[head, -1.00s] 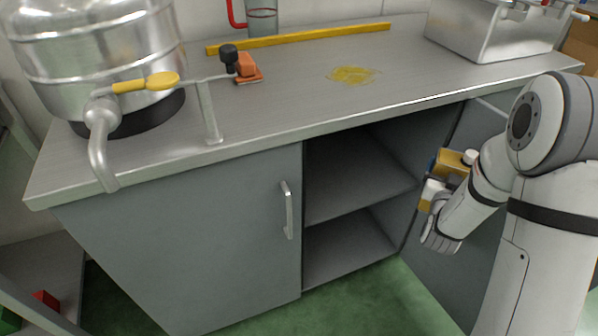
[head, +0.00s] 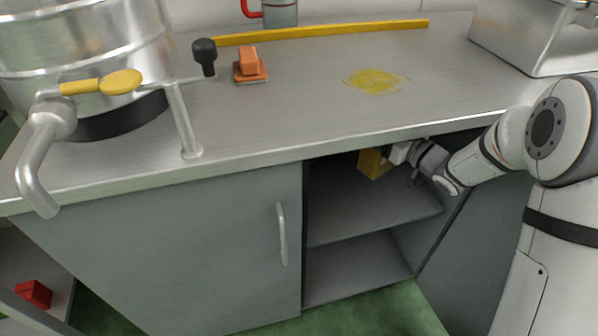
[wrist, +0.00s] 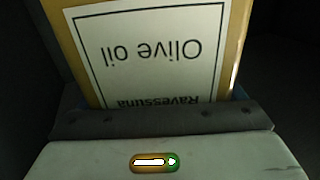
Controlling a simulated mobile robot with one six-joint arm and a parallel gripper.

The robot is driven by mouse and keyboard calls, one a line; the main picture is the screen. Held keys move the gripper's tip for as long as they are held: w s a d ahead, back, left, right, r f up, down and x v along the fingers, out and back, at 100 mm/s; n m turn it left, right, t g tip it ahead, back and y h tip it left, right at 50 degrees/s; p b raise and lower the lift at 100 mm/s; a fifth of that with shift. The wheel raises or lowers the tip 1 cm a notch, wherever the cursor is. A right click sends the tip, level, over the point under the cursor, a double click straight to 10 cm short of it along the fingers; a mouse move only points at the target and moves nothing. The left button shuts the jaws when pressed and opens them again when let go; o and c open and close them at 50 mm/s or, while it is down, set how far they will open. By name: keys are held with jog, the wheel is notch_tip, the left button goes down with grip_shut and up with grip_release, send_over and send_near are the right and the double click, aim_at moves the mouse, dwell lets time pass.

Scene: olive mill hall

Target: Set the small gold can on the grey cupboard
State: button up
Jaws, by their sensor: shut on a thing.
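The small gold can (head: 374,164) is in my gripper (head: 392,156), in the upper part of the grey cupboard's open section, just below the counter edge. Its bottom appears clear of the shelf, though its exact height is hard to judge. In the wrist view the can (wrist: 236,40) fills the upper middle, its white "Olive oil" label upside down. My gripper (wrist: 155,112) is shut on it; the fingertips are mostly hidden. The grey cupboard (head: 170,255) has a shut left door with a handle and an open section with a middle shelf (head: 345,215).
The metal counter top (head: 300,105) carries a steel drum with a tap (head: 85,60), an orange scraper-like tool (head: 250,68), a yellow bar (head: 330,32), an oily yellow stain (head: 377,80) and a steel box (head: 530,35). A red block (head: 34,293) lies low at the left.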

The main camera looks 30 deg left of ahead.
aim_at(373, 157)
jog(key=shift+a+f+b, duration=0.1)
jog(key=shift+f+b, duration=2.05)
jog(key=shift+f, duration=2.7)
jog(key=shift+f, duration=0.2)
jog(key=o, duration=1.4)
jog(key=shift+s, duration=0.1)
jog(key=shift+o, duration=0.2)
jog(key=shift+r, duration=0.2)
jog(key=p+v, duration=0.3)
jog(key=v, duration=0.9)
jog(key=shift+f, duration=0.1)
